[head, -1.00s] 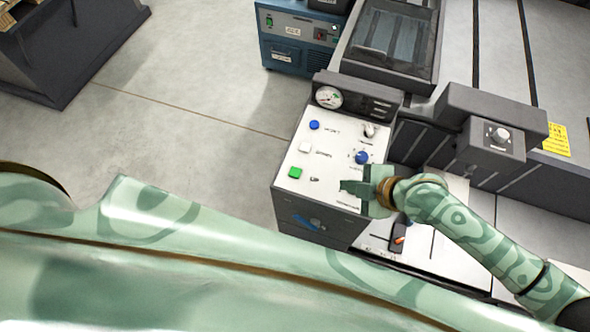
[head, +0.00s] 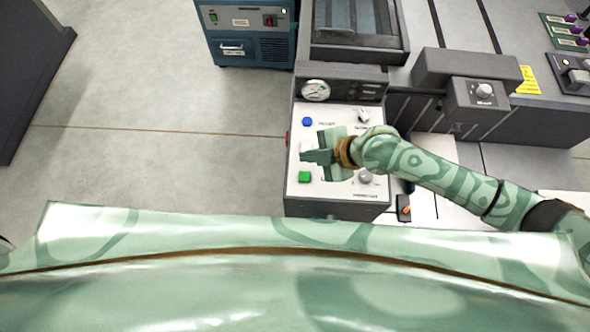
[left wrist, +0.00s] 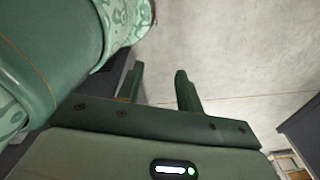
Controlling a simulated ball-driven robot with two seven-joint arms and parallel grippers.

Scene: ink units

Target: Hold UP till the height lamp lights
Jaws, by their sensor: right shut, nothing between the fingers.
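A white control panel (head: 340,193) tops a dark cabinet in the head view. It bears a blue button (head: 307,121), a green button (head: 304,177), a pale knob (head: 363,116), a grey round part (head: 365,177) and a dial gauge (head: 316,90). Its labels are too small to read, so I cannot tell which control is UP or which part is the height lamp. My right gripper (head: 304,157) is shut and empty over the panel's left part, between the blue and green buttons. It hides the middle of the panel; contact cannot be told. My left gripper (left wrist: 157,76) is open and empty above the floor.
A blue unit (head: 245,35) stands behind the panel at the left. A grey machine with a knob box (head: 482,95) is to the right. An orange-tipped switch (head: 404,208) sits right of the cabinet. Open floor (head: 150,120) lies left.

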